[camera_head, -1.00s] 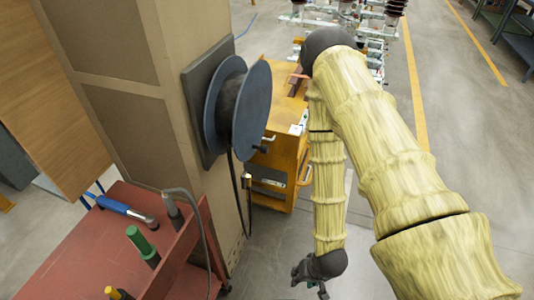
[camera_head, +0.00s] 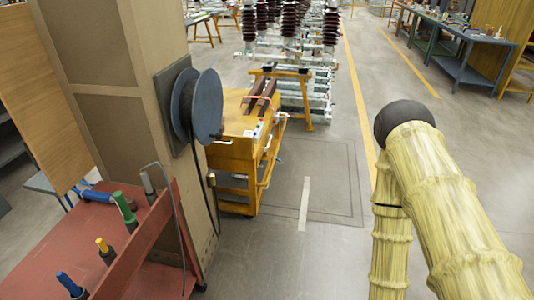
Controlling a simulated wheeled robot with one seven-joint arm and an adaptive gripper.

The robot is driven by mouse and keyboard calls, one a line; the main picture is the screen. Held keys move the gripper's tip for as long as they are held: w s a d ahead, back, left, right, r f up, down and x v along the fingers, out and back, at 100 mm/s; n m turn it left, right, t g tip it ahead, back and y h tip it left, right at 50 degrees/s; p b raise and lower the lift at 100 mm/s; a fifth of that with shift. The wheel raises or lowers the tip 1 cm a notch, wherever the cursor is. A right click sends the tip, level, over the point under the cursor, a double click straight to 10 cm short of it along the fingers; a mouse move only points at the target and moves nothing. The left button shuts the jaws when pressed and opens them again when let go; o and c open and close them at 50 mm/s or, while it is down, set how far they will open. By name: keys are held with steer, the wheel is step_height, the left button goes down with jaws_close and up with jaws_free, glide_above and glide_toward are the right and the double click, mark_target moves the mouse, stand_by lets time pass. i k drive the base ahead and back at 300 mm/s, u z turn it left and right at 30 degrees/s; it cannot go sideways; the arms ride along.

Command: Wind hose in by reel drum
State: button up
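The reel drum (camera_head: 207,106) is a dark blue-grey disc spool on a dark backing plate (camera_head: 171,90), fixed to the side of a tan pillar. A small dark crank handle (camera_head: 219,134) sticks out from its lower face. The black hose (camera_head: 211,196) hangs from the drum down along the pillar, with a small brass-coloured piece (camera_head: 211,180) beside it. My yellow-sleeved arm stands at the right, well apart from the drum. My gripper is below the picture's edge and does not show.
A red cart (camera_head: 100,240) with several tools stands at the lower left, close to the pillar (camera_head: 118,100). A yellow wheeled cart (camera_head: 238,150) stands behind the drum. The floor (camera_head: 300,245) between drum and arm is clear.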

mark_target(198, 98)
steer(key=u, duration=0.9)
steer(key=i, duration=0.7)
steer(key=z, duration=0.05)
